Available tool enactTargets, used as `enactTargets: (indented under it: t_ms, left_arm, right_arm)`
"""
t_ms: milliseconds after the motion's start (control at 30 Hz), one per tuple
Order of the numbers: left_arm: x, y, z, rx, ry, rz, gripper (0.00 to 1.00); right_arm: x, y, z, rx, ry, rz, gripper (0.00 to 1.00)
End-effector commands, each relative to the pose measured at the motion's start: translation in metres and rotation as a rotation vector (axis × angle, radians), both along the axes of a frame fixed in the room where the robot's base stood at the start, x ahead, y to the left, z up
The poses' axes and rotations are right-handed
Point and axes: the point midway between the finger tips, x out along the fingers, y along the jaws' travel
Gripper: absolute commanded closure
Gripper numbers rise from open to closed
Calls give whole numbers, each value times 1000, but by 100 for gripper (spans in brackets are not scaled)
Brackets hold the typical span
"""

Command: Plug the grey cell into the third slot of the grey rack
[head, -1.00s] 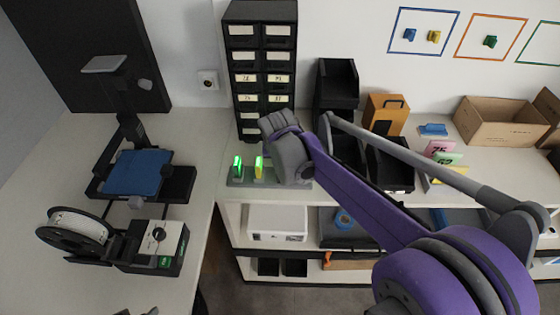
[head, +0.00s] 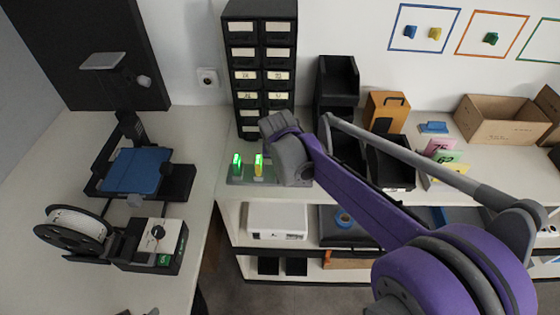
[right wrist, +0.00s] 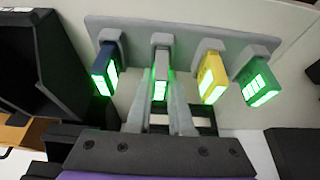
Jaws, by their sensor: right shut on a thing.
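The grey rack (right wrist: 132,35) stands on the shelf top and also shows in the head view (head: 236,181). In the right wrist view the grey cell (right wrist: 161,62) sits at the rack, its upper end at a rack holder, its face lit green. It is between the yellow cell (right wrist: 213,78) and the blue cell (right wrist: 104,70); the green cell (right wrist: 257,83) is at the far right. In the head view, the grey cell's place is third from the left, hidden by my right gripper (head: 287,160). My right gripper is shut on the grey cell. My left gripper is not clearly visible.
A black drawer cabinet (head: 261,75) stands behind the rack. Black bins (head: 338,85) and an orange box (head: 386,112) stand to the right. A printer with a blue plate (head: 137,171) and a spool (head: 74,228) occupy the left table.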

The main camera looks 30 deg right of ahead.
Motion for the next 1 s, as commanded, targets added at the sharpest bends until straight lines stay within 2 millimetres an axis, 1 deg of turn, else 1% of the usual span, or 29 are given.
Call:
enactTargets:
  t_ms: [133, 167, 200, 333, 600, 700, 767, 867, 1000]
  left_arm:
    - [0, 0, 0, 0, 0, 0, 43]
    - [0, 0, 0, 0, 0, 0, 43]
    - [0, 0, 0, 0, 0, 0, 43]
    - [0, 0, 0, 0, 0, 0, 43]
    - [0, 0, 0, 0, 0, 0, 43]
    - [0, 0, 1, 0, -1, 0, 43]
    - [1, 0, 2, 0, -1, 0, 43]
    - [1, 0, 4, 0, -2, 0, 43]
    - [2, 0, 7, 0, -4, 0, 43]
  right_arm:
    - [0, 0, 0, 1, 1, 0, 100]
    - [0, 0, 0, 1, 1, 0, 77]
    - [0, 0, 0, 1, 1, 0, 70]
    - [0, 0, 0, 1, 1, 0, 46]
    - [0, 0, 0, 1, 1, 0, 46]
    - [-2, 1, 5, 1, 1, 0, 46]
    - [-4, 2, 11, 0, 0, 0, 46]
    - [-10, 6, 27, 0, 0, 0, 46]
    - [-19, 12, 54, 1, 1, 0, 46]
